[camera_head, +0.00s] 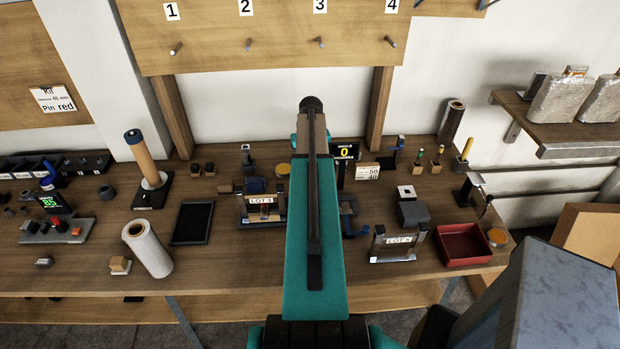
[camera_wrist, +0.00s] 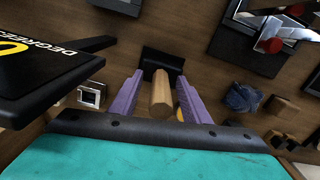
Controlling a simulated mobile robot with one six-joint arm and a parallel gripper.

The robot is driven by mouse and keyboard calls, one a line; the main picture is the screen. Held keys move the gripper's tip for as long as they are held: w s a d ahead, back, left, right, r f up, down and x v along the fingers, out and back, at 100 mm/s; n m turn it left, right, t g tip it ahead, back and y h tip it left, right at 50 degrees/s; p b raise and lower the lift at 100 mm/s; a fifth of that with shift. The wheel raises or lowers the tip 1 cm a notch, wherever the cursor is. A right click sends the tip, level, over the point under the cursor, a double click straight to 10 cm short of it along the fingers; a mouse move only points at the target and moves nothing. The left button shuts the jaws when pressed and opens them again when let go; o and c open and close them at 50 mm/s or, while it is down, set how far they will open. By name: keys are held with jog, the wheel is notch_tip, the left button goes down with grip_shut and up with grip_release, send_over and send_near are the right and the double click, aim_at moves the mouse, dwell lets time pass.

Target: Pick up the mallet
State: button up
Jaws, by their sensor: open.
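The mallet shows in the wrist view, with a dark block-shaped head (camera_wrist: 162,58) and a round light-wood handle (camera_wrist: 161,96). My gripper (camera_wrist: 160,77) has its two purple fingers apart, one on each side of the mallet's handle. Gaps show between the handle and both fingers. In the head view my own arm covers the middle of the bench, and I cannot make out the mallet or the fingers there.
A black "degrees" display (camera_wrist: 40,62) stands close on the left in the wrist view. A blue crumpled item (camera_wrist: 243,97) and wooden blocks (camera_wrist: 281,107) lie to the right. In the head view, a LOT holder (camera_head: 397,243) and a red tray (camera_head: 463,246) sit on the bench's right side.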

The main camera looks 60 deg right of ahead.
jog(key=shift+f, duration=0.35)
dwell(0.3)
grip_shut()
jog(key=shift+r, duration=0.2)
jog(key=shift+r+b, duration=1.75)
jog(key=shift+r, duration=3.1)
